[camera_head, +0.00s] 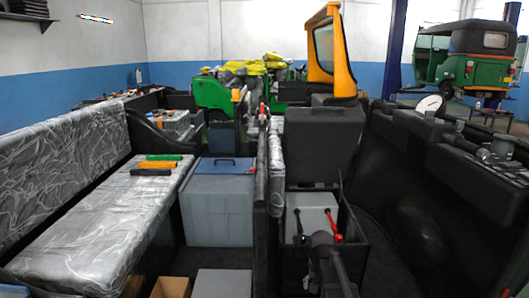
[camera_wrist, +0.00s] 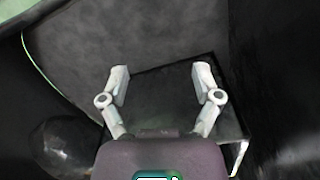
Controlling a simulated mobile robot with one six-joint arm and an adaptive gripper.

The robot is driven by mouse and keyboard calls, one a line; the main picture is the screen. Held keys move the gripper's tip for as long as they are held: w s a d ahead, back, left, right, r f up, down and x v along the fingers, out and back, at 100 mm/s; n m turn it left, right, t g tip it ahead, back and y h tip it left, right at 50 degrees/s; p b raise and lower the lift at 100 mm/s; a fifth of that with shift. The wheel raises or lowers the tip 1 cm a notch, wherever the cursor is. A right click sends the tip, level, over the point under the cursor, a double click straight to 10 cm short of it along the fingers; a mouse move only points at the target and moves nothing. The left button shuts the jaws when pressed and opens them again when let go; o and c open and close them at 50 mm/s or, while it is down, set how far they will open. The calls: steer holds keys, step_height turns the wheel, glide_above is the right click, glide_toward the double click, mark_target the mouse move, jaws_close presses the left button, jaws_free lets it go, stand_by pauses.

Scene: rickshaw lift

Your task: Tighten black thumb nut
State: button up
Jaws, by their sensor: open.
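My gripper (camera_wrist: 161,76) shows in the wrist view with its two pale fingers spread wide and nothing between them. Beyond the fingers is a dark box-like surface (camera_wrist: 160,104) with a pale edge at its right; no thumb nut can be made out there. In the head view, a light grey box (camera_head: 317,220) sits low in a dark compartment. A black fitting (camera_head: 298,227) stands at its left and a red one (camera_head: 334,226) at its right. I cannot tell whether the black fitting carries the thumb nut.
A padded bench (camera_head: 110,218) with orange, green and black-handled tools (camera_head: 157,165) is at left. A grey bin (camera_head: 217,205) with a blue case (camera_head: 222,165) stands in the middle. A black seat back (camera_head: 322,140) rises behind the grey box. Dark walls crowd the wrist view.

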steer(key=s+f+n+b, duration=0.3)
steer(key=s+f+b, duration=0.15)
steer(key=s, duration=0.85)
step_height(320, 180, up, 34)
steer(key=p, duration=3.5)
steer(key=shift+w, duration=0.1)
